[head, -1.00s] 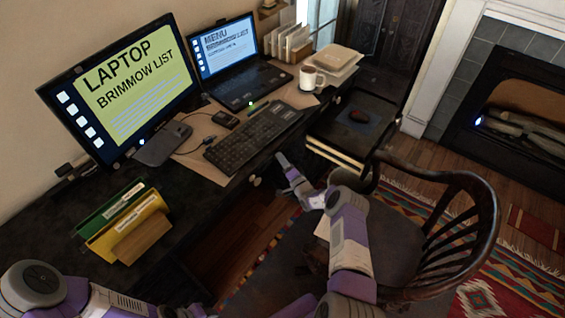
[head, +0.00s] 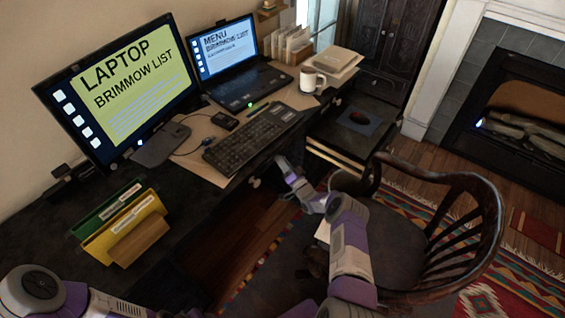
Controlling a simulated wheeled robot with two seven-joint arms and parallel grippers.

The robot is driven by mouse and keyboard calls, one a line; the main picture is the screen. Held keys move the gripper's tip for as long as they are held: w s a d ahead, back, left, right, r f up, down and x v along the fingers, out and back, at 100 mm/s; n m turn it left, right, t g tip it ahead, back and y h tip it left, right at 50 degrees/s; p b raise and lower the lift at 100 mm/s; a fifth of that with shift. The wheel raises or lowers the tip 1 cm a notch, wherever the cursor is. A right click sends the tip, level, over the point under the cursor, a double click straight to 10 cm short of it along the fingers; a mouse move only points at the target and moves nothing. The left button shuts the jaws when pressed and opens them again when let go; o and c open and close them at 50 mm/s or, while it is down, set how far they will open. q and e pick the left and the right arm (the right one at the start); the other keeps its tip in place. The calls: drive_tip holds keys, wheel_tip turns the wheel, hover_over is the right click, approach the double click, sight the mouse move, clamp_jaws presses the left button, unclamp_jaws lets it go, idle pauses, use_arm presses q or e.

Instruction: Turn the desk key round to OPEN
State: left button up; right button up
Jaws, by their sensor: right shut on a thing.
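My right gripper (head: 282,162) is at the front edge of the dark desk (head: 60,225), below the keyboard. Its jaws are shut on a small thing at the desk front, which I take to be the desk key. The key itself is too small and too covered by the fingers to make out, so its turn cannot be read. No OPEN mark is legible. A pale round knob (head: 254,183) shows on the desk front to the left of the gripper. My left gripper is out of view; only part of that arm shows at lower left.
On the desk are a monitor (head: 120,90), a laptop (head: 245,85), a keyboard (head: 250,138), a white mug (head: 312,78) and a file holder (head: 125,225). A wooden chair (head: 440,215) stands close to the right of my right arm. A fireplace (head: 520,110) is at far right.

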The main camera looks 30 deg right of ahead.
drive_tip(key=shift+a, duration=0.1)
drive_tip(key=o, duration=1)
drive_tip(key=shift+o, duration=0.2)
drive_tip(key=p+v, duration=0.2)
drive_tip(key=v, duration=0.5)
drive_tip(key=shift+s+p, duration=0.3)
